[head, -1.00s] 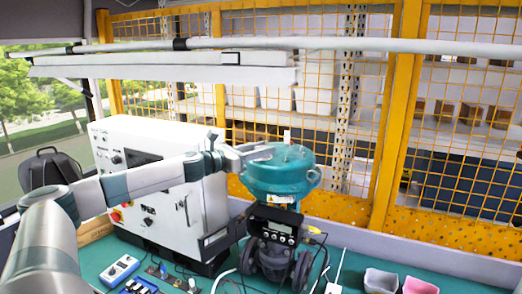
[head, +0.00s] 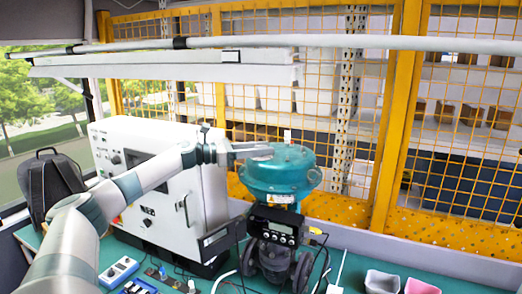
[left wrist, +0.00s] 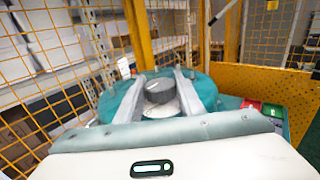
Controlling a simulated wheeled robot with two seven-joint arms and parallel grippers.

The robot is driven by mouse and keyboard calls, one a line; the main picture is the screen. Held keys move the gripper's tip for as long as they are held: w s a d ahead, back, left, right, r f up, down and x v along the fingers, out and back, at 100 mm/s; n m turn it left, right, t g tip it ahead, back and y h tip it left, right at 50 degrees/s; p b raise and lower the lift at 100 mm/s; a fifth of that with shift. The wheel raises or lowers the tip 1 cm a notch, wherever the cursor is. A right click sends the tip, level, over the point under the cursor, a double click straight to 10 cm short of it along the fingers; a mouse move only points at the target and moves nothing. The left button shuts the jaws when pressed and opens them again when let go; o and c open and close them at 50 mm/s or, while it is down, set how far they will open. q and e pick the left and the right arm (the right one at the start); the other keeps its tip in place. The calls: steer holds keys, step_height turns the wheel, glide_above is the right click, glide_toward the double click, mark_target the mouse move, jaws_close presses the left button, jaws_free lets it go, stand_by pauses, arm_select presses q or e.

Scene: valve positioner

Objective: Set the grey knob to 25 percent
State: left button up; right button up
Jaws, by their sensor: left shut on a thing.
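The grey knob (left wrist: 158,91) is a short dark-grey cylinder on top of the teal valve actuator (head: 282,176). In the left wrist view the teal top (left wrist: 120,92) shows around it. My left gripper (left wrist: 162,88) has one finger on each side of the knob and is shut on it. In the head view my left gripper (head: 262,152) reaches in from the left, low over the teal top, and the knob is hard to make out there. No percent marks can be read. My right gripper is not in view.
A black positioner with a display (head: 275,228) sits below the actuator, with cables around it. A white control cabinet (head: 150,190) stands to the left. A grey cup (head: 381,282) and a pink cup (head: 420,286) are at front right. A yellow mesh fence (head: 385,120) stands behind.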

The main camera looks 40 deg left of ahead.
arm_select(q)
steer(key=shift+r, duration=0.15)
steer(key=o, duration=0.9)
steer(key=shift+o, duration=0.8)
